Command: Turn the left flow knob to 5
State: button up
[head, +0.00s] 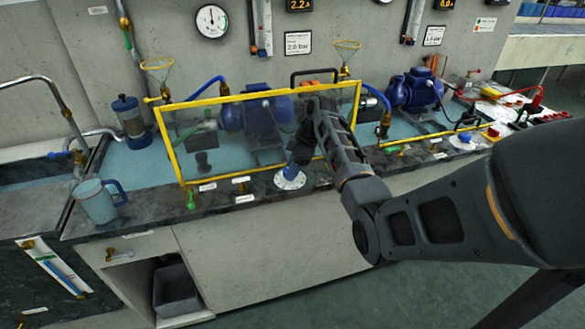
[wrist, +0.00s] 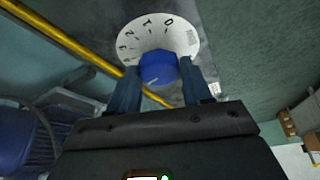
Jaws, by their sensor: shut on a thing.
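The left flow knob (head: 291,171) is blue and sits on a round white dial (head: 290,181) on the counter's front strip, before the yellow-framed clear guard. In the wrist view the blue knob (wrist: 158,68) stands at the middle of the white dial (wrist: 187,33), with printed numbers 0, 1, 2 and 3 readable. A pale line marks the knob; which number it points to I cannot tell. My gripper (wrist: 160,82) is shut on the knob, one finger on each side. In the head view my gripper (head: 297,157) comes down over it and hides part of it.
The yellow-framed guard (head: 262,88) stands close behind the knob, with a blue pump behind it. A second white dial (head: 463,140) is farther right. A blue mug (head: 95,203) stands at the left. The floor in front is clear.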

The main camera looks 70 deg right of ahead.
dwell(0.5)
jog(key=o, duration=1)
jog(key=shift+o, duration=0.2)
jog(key=v, duration=0.8)
jog(key=shift+b, duration=0.4)
jog(key=shift+w+f, duration=0.1)
